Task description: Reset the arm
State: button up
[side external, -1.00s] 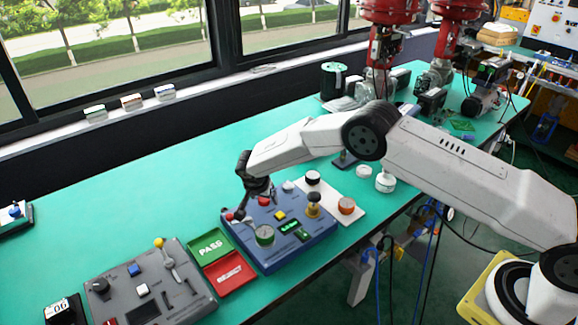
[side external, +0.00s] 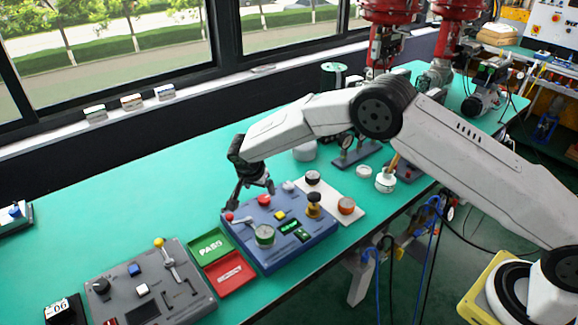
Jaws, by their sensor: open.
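My gripper (side external: 253,194) is open and empty. It points down over the back left part of the blue control panel (side external: 285,255), above the red knob area. Its dark fingers overlap the panel's back edge in the picture, and I cannot tell whether they touch it.
A green PASS tray (side external: 209,246) and a red tray (side external: 231,272) lie left of the blue panel. A grey panel (side external: 190,300) with a yellow-tipped lever stands further left. A white plate (side external: 340,190) with knobs lies to the right. The green bench (side external: 130,205) is clear at back left.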

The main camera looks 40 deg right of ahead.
jog(key=shift+s+a+r, duration=0.15)
jog(key=shift+a+r, duration=0.05)
jog(key=shift+r, duration=0.45)
jog(key=s+d+r+n+y, duration=0.1)
jog(key=s+d+r+n, duration=0.25)
jog(key=s, duration=0.35)
jog(key=s+d+r+n+y, duration=0.1)
jog(key=s+d+r+n, duration=0.25)
jog(key=s+r, duration=0.2)
jog(key=s+d+r+n, duration=0.1)
jog(key=s+d+n, duration=0.1)
jog(key=s, duration=0.7)
jog(key=s+d+n+y, duration=0.1)
jog(key=s+d+n, duration=0.1)
jog(key=s, duration=0.8)
jog(key=shift+d+r+y, duration=0.3)
jog(key=shift+d+r, duration=0.05)
jog(key=shift+r, duration=0.05)
